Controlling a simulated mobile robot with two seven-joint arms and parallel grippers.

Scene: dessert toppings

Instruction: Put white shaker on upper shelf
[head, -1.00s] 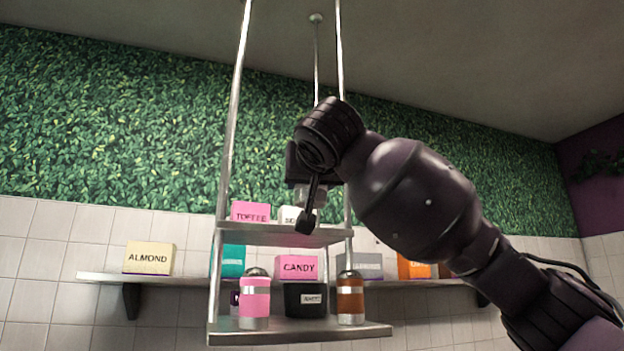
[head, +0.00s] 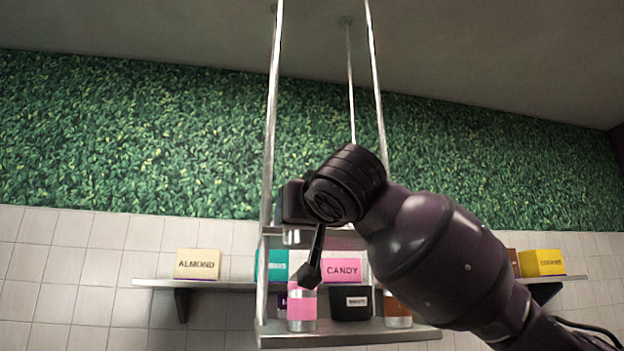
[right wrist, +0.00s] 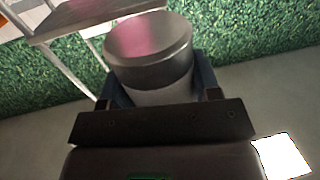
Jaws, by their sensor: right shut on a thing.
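My right gripper (head: 308,270) hangs in front of the hanging rack in the head view, its dark fingertip below the level of the upper shelf (head: 346,241). In the right wrist view the right gripper (right wrist: 160,97) is shut on a cylindrical shaker (right wrist: 150,50) with a shiny metal cap and a pale grey-white body. In the head view only a small silvery part of the shaker (head: 297,237) shows beside the finger. The wrist and gripper hide much of the upper shelf and what stands there. My left gripper is not in view.
The rack's lower shelf (head: 350,337) holds a pink shaker (head: 302,308), a black box (head: 350,303) and a brown shaker (head: 398,310). Metal rods (head: 272,130) hold the rack. A wall shelf (head: 210,285) behind carries ALMOND (head: 198,264), CANDY (head: 342,270) and yellow (head: 542,263) boxes.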

